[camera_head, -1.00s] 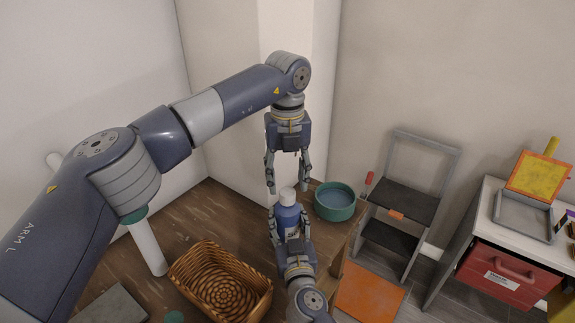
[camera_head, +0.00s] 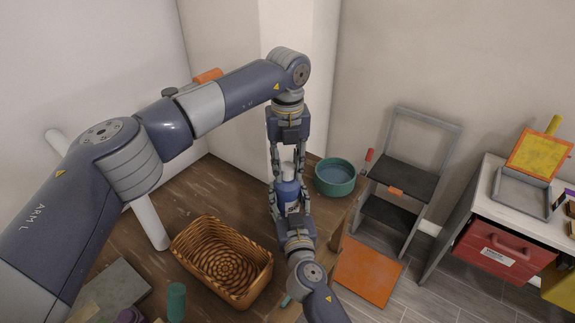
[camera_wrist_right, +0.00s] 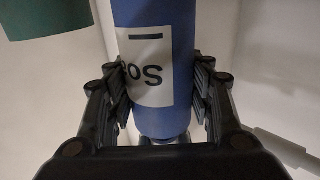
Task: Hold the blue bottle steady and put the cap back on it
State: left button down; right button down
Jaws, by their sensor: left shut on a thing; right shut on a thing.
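The blue bottle (camera_head: 287,190) stands upright over the table, with a white label that fills much of the right wrist view (camera_wrist_right: 145,70). My right gripper (camera_head: 290,210) is shut on the bottle's body from the near side, with a finger on each side in the right wrist view (camera_wrist_right: 162,90). A pale white cap (camera_head: 288,168) is at the top of the bottle. My left gripper (camera_head: 288,174) points down from above and is shut on the cap. Its fingers partly hide the cap, so I cannot tell whether it is seated or threaded.
A wicker basket (camera_head: 190,268) and a small green cup (camera_head: 176,300) are on the wooden table at left. A teal bowl (camera_head: 335,178) stands just right of the bottle.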

pick_arm(q)
jog(key=m, duration=0.6)
jog(key=shift+m, duration=0.3)
jog(key=m, duration=0.5)
jog(key=c, duration=1.3)
grip_release()
jog(key=shift+r, duration=2.25)
